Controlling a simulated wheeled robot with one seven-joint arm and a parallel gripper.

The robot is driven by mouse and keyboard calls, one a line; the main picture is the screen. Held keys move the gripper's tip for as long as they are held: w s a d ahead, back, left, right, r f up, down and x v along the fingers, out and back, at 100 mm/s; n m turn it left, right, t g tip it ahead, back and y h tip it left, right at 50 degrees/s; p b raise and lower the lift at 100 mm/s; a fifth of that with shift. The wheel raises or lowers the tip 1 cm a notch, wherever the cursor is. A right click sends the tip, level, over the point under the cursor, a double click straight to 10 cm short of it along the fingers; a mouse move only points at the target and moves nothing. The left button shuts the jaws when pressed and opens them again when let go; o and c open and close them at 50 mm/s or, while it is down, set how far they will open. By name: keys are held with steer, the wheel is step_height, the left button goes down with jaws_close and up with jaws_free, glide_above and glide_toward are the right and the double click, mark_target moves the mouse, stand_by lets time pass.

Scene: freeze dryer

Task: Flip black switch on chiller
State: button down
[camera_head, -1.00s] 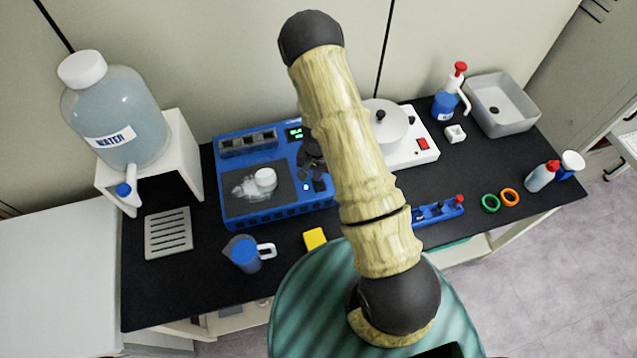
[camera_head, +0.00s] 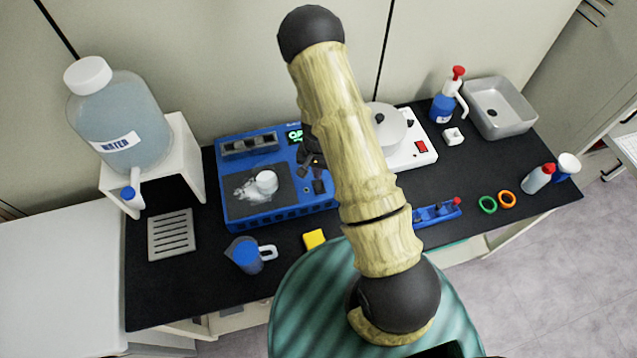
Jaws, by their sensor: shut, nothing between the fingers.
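The chiller is the blue box (camera_head: 285,211) on the black bench, left of my arm. It has a dark recessed top panel and a small display (camera_head: 295,137) with bright green characters, partly hidden by my arm. A black switch (camera_head: 319,187) sits on its right front part. My gripper (camera_head: 312,172) is dark, shut and empty, pointing down over the chiller's right side, just behind the switch. I cannot tell whether it touches the chiller. The switch's exact position is too small to read.
A white round piece (camera_head: 266,181) lies on the chiller's dark panel. A blue jug (camera_head: 245,255) and a yellow block (camera_head: 314,239) stand in front. A water bottle (camera_head: 120,125) stands left. A white hotplate-like device (camera_head: 420,150) is close on the right.

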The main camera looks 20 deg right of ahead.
step_height(320, 180, up, 4)
steer(key=shift+f+p, duration=0.25)
steer(key=shift+p, duration=0.85)
steer(key=shift+r, duration=0.1)
step_height(320, 180, up, 13)
steer(key=n+t+b, duration=0.1)
steer(key=n+b, duration=0.2)
steer(key=b, duration=0.2)
glide_above(317, 183)
steer(key=s, duration=0.5)
steer(key=s+r+n+t+b, duration=0.1)
steer(key=s+r+n+b, duration=0.2)
steer(key=s+r, duration=0.3)
steer(key=s, duration=0.3)
steer(key=shift+s+r+t, duration=0.2)
steer(key=shift+r+t, duration=0.05)
steer(key=shift+t, duration=0.05)
